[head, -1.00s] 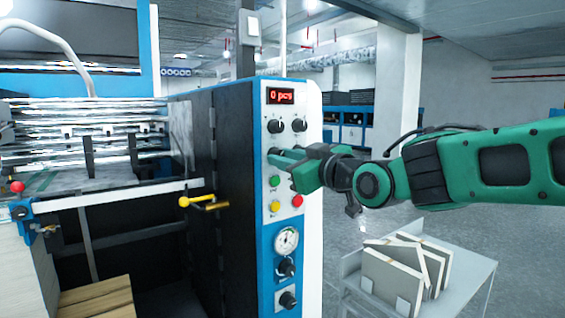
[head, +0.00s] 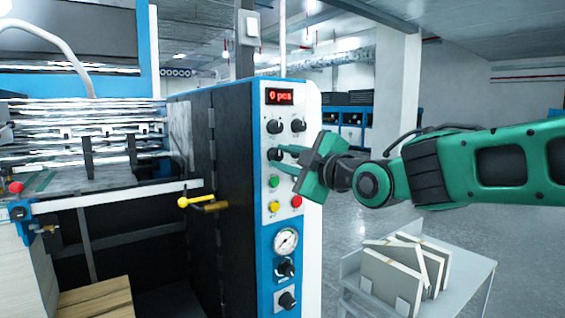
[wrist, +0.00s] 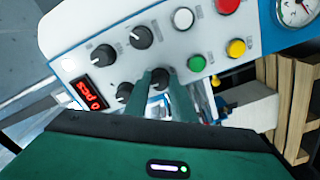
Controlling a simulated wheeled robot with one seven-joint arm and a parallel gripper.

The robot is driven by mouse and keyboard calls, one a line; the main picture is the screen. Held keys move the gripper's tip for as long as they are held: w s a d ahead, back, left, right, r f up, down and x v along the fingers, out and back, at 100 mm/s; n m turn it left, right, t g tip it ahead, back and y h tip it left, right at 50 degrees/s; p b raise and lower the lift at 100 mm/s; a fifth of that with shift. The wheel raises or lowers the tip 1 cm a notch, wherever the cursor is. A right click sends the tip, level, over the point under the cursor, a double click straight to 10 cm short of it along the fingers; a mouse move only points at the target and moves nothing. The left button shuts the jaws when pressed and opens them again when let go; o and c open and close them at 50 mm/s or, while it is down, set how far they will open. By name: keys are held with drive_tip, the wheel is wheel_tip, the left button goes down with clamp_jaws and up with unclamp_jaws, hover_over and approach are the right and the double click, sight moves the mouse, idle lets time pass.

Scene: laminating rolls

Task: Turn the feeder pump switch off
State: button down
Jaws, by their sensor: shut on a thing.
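The control panel (head: 287,215) is a tall white and blue face on the machine's front. My gripper (head: 281,158) is at the panel, its fingers shut on the left black knob (head: 275,154) of the second knob row. In the wrist view, the same knob (wrist: 160,78) sits between the two green fingertips (wrist: 161,86). The labels are too small to read, so I cannot confirm by name that this is the feeder pump switch. The knob's pointer is not clear. The right knob of that row (wrist: 141,37) shows in the wrist view.
Two upper knobs (head: 275,127) and a red "0 pcs" display (head: 280,96) are above. Green (head: 274,181), yellow (head: 275,207) and red (head: 297,201) buttons are close below. A gauge (head: 286,241) sits lower. A cart (head: 470,287) with boards stands at lower right.

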drive_tip(key=shift+a+f, duration=0.1)
drive_tip(key=shift+f, duration=0.1)
idle(0.4)
drive_tip(key=c, duration=1.6)
unclamp_jaws()
drive_tip(key=shift+s, duration=0.1)
drive_tip(key=shift+o, duration=0.4)
drive_tip(key=shift+r, duration=0.1)
drive_tip(key=v, duration=1)
drive_tip(key=shift+s+d, duration=0.2)
drive_tip(key=shift+d, duration=0.15)
